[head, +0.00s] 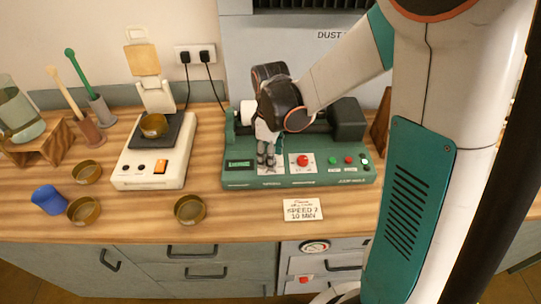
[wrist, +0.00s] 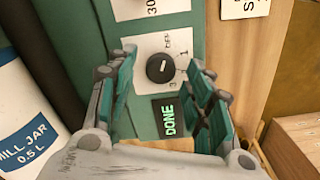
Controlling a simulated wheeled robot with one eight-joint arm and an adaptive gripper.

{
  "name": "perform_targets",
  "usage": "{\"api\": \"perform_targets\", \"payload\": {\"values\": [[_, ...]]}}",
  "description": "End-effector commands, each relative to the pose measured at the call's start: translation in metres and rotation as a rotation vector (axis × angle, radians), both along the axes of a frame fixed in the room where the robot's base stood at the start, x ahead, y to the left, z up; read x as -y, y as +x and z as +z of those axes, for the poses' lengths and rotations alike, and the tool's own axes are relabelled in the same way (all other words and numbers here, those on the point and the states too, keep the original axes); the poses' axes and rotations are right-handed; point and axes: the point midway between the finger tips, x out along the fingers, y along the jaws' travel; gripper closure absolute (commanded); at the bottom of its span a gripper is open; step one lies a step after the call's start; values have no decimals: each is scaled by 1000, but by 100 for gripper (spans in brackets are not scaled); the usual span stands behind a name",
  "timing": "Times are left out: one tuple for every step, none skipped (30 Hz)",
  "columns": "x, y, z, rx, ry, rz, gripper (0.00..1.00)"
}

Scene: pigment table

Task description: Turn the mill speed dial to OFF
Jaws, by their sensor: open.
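The mill speed dial (wrist: 158,70) is a round black knob with a short white mark, on a white plate with OFF, 1 and 3 readable. The mark lies roughly level in the wrist view; I cannot tell surely which setting it marks. My gripper (wrist: 163,62) is open, with one finger on each side of the dial. I cannot tell whether either finger touches it. In the head view my gripper (head: 266,162) points down over the front of the green mill (head: 335,176) and mostly hides the dial.
A display (wrist: 170,118) beside the dial reads DONE. A red knob (head: 304,160) and small buttons sit to the right on the mill. A white mill jar (wrist: 25,120) lies close to the left in the wrist view. A card (head: 303,209) reads SPEED 2, 10 MIN.

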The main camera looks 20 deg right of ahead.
Motion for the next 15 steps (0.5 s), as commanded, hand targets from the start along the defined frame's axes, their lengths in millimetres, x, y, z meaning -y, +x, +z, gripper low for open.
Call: {"api": "perform_targets", "payload": {"values": [[0, -1, 7, 0, 0, 0, 53], [0, -1, 11, 0, 0, 0, 53], [0, -1, 18, 0, 0, 0, 53], [0, -1, 24, 0, 0, 0, 53], [0, -1, 29, 0, 0, 0, 53], [0, -1, 38, 0, 0, 0, 53], [0, -1, 44, 0, 0, 0, 53], [0, -1, 50, 0, 0, 0, 53], [0, -1, 58, 0, 0, 0, 53], [0, -1, 64, 0, 0, 0, 53], [0, -1, 69, 0, 0, 0, 53], [0, -1, 77, 0, 0, 0, 53], [0, -1, 82, 0, 0, 0, 53], [0, -1, 86, 0, 0, 0, 53], [0, -1, 92, 0, 0, 0, 53]]}}
